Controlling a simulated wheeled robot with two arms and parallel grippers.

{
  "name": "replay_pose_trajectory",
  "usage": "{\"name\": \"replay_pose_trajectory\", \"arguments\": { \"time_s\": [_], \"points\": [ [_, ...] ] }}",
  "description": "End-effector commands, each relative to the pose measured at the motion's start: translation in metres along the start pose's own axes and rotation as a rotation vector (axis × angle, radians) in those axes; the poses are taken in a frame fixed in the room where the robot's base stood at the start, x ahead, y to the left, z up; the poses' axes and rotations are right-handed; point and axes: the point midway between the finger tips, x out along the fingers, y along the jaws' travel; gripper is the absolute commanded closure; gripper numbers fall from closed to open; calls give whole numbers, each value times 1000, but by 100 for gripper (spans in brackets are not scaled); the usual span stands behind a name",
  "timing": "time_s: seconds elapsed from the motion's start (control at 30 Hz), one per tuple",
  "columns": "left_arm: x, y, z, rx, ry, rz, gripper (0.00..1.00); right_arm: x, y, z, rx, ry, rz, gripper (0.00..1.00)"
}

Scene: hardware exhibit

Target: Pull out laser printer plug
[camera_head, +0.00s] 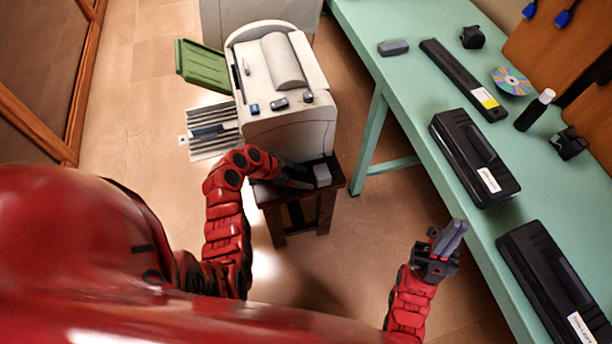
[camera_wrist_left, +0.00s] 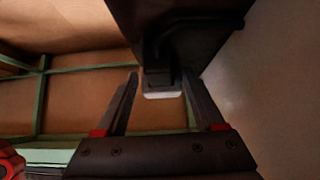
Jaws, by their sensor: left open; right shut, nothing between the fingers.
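The white laser printer (camera_head: 285,85) stands on a dark wooden stand (camera_head: 327,190). A small grey block (camera_head: 322,175) shows at the stand's front edge, beside my left gripper (camera_head: 306,180). In the left wrist view my left gripper (camera_wrist_left: 160,80) is open. A dark, plug-like piece with a pale end (camera_wrist_left: 162,94) sits between its fingers, with gaps on both sides; I cannot tell for certain that it is the printer plug. The printer's cable is not discernible. My right gripper (camera_head: 453,238) is shut and empty, beside the green table.
The green table (camera_head: 375,20) on the right bears several black cartridges (camera_head: 474,160), a disc (camera_head: 512,80) and a dark bottle (camera_head: 534,110). A green open panel (camera_head: 202,68) sticks out left of the printer. The floor (camera_head: 340,250) between my arms is clear.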

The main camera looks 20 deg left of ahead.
Motion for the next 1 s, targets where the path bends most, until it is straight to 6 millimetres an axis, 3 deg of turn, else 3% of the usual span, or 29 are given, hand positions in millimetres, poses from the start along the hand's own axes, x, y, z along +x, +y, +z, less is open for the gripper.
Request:
{"name": "replay_pose_trajectory", "arguments": {
  "time_s": [0.2,0.47,0.87,1.0],
  "points": [
    [14,0,0,1,-1,-1,30,2,0,0,0,0,0,100],
    [14,0,0,1,-1,-1,30,2,0,0,0,0,0,100],
    [14,0,0,1,-1,-1,100,2,0,0,0,0,0,100],
    [14,0,0,1,-1,-1,100,2,0,0,0,0,0,100]
  ]
}}
